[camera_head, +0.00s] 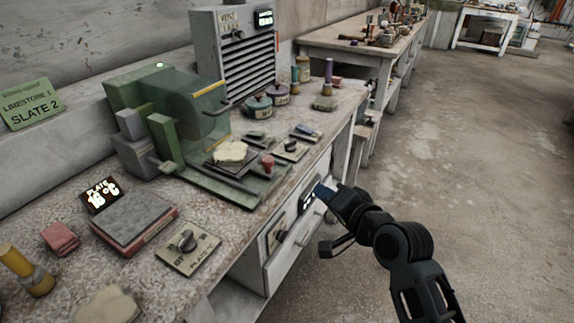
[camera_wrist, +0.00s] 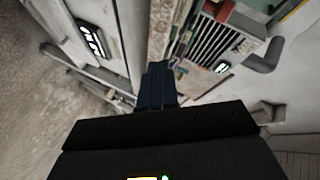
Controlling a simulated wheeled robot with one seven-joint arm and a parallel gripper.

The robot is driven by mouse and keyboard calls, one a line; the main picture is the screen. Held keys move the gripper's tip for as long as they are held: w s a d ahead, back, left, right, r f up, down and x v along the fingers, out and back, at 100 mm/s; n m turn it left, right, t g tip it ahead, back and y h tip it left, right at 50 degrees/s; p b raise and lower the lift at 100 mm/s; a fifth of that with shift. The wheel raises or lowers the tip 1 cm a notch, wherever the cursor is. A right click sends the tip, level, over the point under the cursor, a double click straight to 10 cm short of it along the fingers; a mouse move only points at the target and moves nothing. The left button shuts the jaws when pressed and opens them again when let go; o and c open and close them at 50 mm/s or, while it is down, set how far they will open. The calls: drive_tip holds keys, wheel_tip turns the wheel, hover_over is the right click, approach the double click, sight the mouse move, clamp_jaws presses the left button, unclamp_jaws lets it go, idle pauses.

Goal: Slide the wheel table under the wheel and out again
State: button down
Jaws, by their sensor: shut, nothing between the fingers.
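The green machine (camera_head: 165,130) stands on the workbench in the head view, with a wheel (camera_head: 214,122) behind a see-through guard. Its low wheel table (camera_head: 222,178) sticks out at the front, with a pale stone slab (camera_head: 231,152) on top and a red knob (camera_head: 267,163) at its right side. My gripper (camera_head: 328,193) is shut and empty. It is off the bench's front edge, close to the cabinet front, right of and lower than the wheel table, apart from the red knob. In the wrist view my shut fingers (camera_wrist: 157,82) point toward the bench edge.
A grey vented unit (camera_head: 235,45) stands behind, with lidded pots (camera_head: 258,106) nearby. A dial plate (camera_head: 188,245) and a plate heater (camera_head: 135,218) lie at the front left. A display (camera_head: 309,196) is on the cabinet front. The floor at right is clear.

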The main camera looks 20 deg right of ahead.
wheel_tip(320, 180, up, 4)
drive_tip(key=s+d+r+m+t+y, duration=0.1)
drive_tip(key=s+m+y, duration=0.1)
drive_tip(key=s+y, duration=0.15)
drive_tip(key=p, duration=0.2)
approach(241, 154)
drive_tip(key=shift+t+y, duration=0.3)
drive_tip(key=shift+y, duration=0.05)
drive_tip(key=shift+s+d+f, duration=0.1)
drive_tip(key=shift+s+d, duration=0.05)
drive_tip(key=shift+d, duration=1.05)
drive_tip(key=shift+s+d, duration=0.1)
drive_tip(key=shift+d, duration=1.1)
drive_tip(key=w+a, duration=0.2)
drive_tip(key=w, duration=0.1)
drive_tip(key=w+a, duration=0.2)
drive_tip(key=w, duration=0.1)
drive_tip(key=w+a, duration=0.3)
drive_tip(key=shift+w, duration=0.25)
drive_tip(key=shift+w+a, duration=0.15)
drive_tip(key=shift+w, duration=0.1)
drive_tip(key=shift+a, duration=0.1)
